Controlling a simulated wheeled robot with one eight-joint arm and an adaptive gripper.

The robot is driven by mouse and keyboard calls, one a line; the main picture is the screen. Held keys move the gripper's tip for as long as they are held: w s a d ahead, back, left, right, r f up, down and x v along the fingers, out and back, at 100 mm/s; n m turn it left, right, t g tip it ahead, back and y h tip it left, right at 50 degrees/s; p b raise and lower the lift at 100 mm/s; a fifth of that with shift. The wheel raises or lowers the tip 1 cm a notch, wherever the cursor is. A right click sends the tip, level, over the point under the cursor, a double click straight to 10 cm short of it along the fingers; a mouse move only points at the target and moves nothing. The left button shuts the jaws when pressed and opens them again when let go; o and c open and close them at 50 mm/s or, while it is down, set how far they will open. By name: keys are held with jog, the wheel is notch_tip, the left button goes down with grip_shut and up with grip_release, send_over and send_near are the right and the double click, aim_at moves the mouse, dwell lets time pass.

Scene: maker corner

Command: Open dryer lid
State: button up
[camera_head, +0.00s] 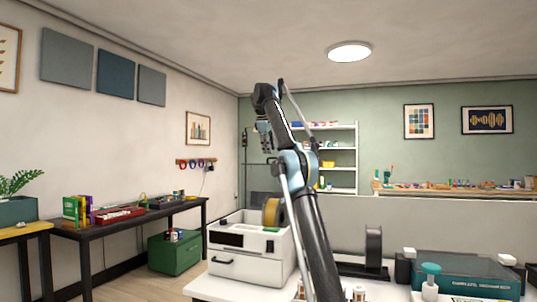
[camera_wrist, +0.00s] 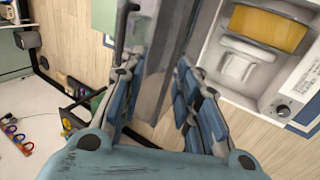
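The dryer is a white box (camera_head: 230,268) at the left end of the white worktop, with an amber spool (camera_head: 271,211) showing in its top. The wrist view shows the spool (camera_wrist: 268,28) uncovered inside the white body (camera_wrist: 303,88). A grey, see-through panel (camera_wrist: 160,88), which looks like the lid, stands raised along the dryer's edge; a dark panel (camera_head: 262,199) behind the spool in the head view seems to be it. My gripper (camera_head: 264,148) points down, high above the dryer. Its fingers (camera_wrist: 156,72) are apart. The panel shows between them; contact cannot be told.
A black spool stand (camera_head: 373,248) and a dark green machine (camera_head: 465,275) stand right of the dryer. A low partition (camera_head: 455,225) runs behind. The air around my gripper looks clear.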

jog(key=s+a, duration=0.4)
jog(key=s, duration=0.7)
jog(key=shift+a, duration=0.3)
